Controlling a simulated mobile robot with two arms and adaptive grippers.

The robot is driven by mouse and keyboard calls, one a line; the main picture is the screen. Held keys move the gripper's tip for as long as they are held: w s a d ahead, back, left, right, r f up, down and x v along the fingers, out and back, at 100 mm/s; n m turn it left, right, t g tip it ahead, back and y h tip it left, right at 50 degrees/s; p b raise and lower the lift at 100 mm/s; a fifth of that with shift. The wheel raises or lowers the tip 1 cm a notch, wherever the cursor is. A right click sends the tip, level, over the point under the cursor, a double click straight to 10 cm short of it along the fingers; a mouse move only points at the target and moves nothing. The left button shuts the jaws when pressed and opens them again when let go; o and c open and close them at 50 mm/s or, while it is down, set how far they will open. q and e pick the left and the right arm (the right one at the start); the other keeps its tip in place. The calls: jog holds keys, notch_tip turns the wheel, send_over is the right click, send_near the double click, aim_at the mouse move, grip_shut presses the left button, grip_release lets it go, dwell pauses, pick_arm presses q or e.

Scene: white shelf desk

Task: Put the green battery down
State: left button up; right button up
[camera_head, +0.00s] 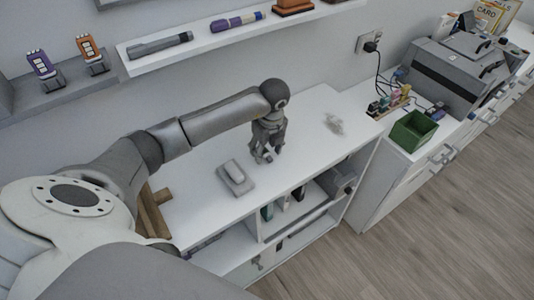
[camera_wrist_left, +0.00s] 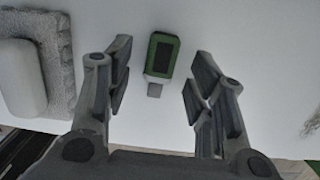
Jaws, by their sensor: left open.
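The green battery (camera_wrist_left: 162,55) lies on the white desk top in the left wrist view. It has a green casing with a dark panel and a light grey end toward the gripper. My left gripper (camera_wrist_left: 155,80) is open, with its fingers apart on either side of the battery and a gap to each side. In the head view my left gripper (camera_head: 265,157) points down just above the desk top (camera_head: 200,195), and the battery is hidden there. My right gripper is not in view.
A grey block-shaped holder (camera_head: 235,178) sits left of the gripper; it also shows in the left wrist view (camera_wrist_left: 62,60). A small pale object (camera_head: 334,124) lies to the right. A wall shelf (camera_head: 215,42) runs behind. A green bin (camera_head: 412,131) stands on the lower cabinet at right.

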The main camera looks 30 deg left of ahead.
pick_arm(q)
jog(key=shift+f, duration=0.4)
jog(key=shift+c, duration=0.4)
grip_shut()
jog(key=shift+r, duration=0.2)
